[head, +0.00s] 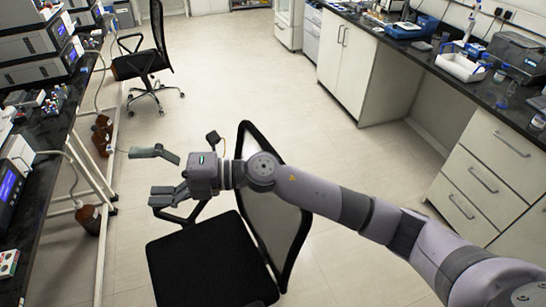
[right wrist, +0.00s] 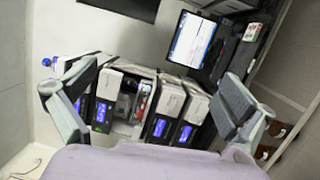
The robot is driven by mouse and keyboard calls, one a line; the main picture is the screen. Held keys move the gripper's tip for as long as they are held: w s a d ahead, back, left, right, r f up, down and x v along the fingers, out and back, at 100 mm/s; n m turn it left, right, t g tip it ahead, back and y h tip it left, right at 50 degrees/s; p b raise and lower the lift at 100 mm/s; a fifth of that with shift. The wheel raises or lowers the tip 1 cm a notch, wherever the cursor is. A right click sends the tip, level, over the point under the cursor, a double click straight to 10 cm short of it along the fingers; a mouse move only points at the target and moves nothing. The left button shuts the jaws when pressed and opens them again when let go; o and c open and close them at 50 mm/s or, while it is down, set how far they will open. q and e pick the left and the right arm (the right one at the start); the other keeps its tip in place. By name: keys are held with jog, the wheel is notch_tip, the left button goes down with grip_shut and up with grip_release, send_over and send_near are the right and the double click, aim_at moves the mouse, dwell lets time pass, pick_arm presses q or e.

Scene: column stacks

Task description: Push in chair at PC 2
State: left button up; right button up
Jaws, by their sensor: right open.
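A black office chair (head: 205,258) with a mesh back (head: 278,225) stands in the foreground, its seat facing left toward the left bench. My right gripper (head: 156,174) is open and empty, reaching left over the chair, with its fingers pointing left. My forearm crosses in front of the chair's back and hides part of it. I cannot tell whether the arm touches the chair. A second black chair (head: 140,63) stands farther back by the left bench. In the right wrist view, a lit monitor (right wrist: 192,40) shows beyond the open fingers. My left gripper is out of view.
The left bench (head: 52,135) carries several instruments; brown bottles (head: 88,218) stand below it. White cabinets with drawers (head: 490,165) and a dark counter line the right side.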

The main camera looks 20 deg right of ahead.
jog(key=w+d+f+n+g+h, duration=0.2)
jog(key=d+f+n+h, duration=0.1)
jog(key=d+f+h, duration=0.25)
jog(key=w+d+f+n+g+h, duration=0.2)
jog(key=w+d+f+h, duration=0.1)
jog(key=d+f+h, duration=0.3)
jog(key=w+d+r+m+h, duration=0.1)
jog(key=w+d+h, duration=0.15)
jog(key=d, duration=0.85)
jog(key=w+d+r+m+h, duration=0.15)
jog(key=d+h, duration=0.25)
jog(key=d, duration=0.6)
jog(key=shift+n, duration=0.45)
jog(key=f+b, duration=0.2)
jog(key=f, duration=0.2)
jog(key=f+b, duration=0.3)
jog(key=f, duration=0.2)
jog(key=f+b, duration=0.3)
jog(key=f, duration=0.1)
jog(key=shift+w+f, duration=0.25)
jog(key=shift+r, duration=0.1)
